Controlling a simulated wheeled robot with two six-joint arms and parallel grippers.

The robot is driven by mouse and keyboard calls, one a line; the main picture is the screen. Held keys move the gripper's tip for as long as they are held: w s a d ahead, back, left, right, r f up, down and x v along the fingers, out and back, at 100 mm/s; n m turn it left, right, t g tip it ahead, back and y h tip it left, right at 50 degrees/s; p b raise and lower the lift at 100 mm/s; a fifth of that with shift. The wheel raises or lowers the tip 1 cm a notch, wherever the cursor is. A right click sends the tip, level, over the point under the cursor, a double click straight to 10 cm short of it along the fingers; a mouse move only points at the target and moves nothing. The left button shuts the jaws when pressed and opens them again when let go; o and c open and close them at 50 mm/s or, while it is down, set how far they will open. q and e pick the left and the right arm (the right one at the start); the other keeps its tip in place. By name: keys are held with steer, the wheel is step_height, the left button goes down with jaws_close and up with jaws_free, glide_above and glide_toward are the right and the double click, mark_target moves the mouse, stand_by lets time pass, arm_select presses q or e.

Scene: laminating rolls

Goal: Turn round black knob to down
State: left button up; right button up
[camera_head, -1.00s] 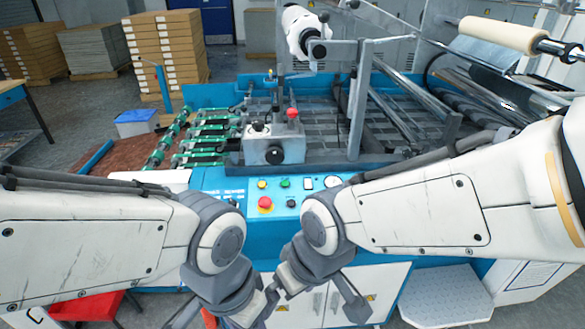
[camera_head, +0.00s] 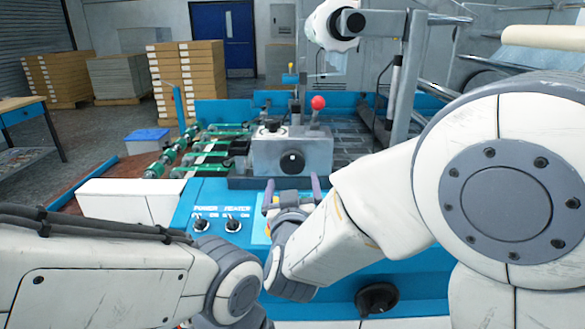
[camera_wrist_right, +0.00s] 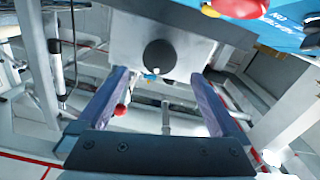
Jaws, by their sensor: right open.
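The round black knob (camera_head: 292,162) is on the front face of a grey metal box (camera_head: 262,155). A small pale mark shows on it, too small to read surely. My right gripper (camera_head: 292,186) is in front of the box, just below the knob in the head view, fingers pointing at it. In the right wrist view the knob (camera_wrist_right: 160,56) lies between and beyond the tips of the open gripper (camera_wrist_right: 160,76). The fingers appear apart from it, with nothing between them. My left arm is at the lower left; its gripper is out of view.
A red ball lever (camera_head: 318,103) and a smaller black knob (camera_head: 271,127) top the box. Power (camera_head: 200,222) and heater (camera_head: 233,223) switches are on the blue panel. Another black knob (camera_head: 377,298) is lower right. A red button (camera_wrist_right: 238,7) is near the right gripper.

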mark_target(293, 166)
steer(key=w, duration=0.9)
steer(key=shift+p, duration=0.4)
